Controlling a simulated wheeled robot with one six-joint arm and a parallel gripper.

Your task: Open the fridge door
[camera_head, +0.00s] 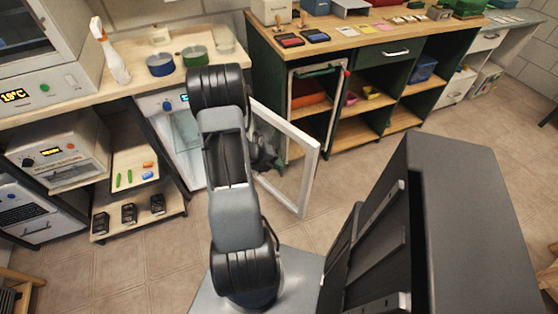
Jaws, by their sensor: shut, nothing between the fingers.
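The small white fridge (186,152) stands under the left counter, with a blue display at its top. Its glass door with a white frame (310,170) stands swung out into the room, to the right of the fridge body. My arm crosses in front of the fridge and hides much of its opening and the door's inner part. My gripper (268,156) shows as a dark shape by the door's glass, partly hidden behind my arm. It is shut and holds nothing. I cannot tell whether it touches the door.
Blue (160,64) and green (195,56) pots stand on the counter above the fridge. A low shelf (140,216) with several black devices is left of it. A dark green workbench (372,90) with open shelves stands behind the door. Tiled floor (400,150) is clear right of the door.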

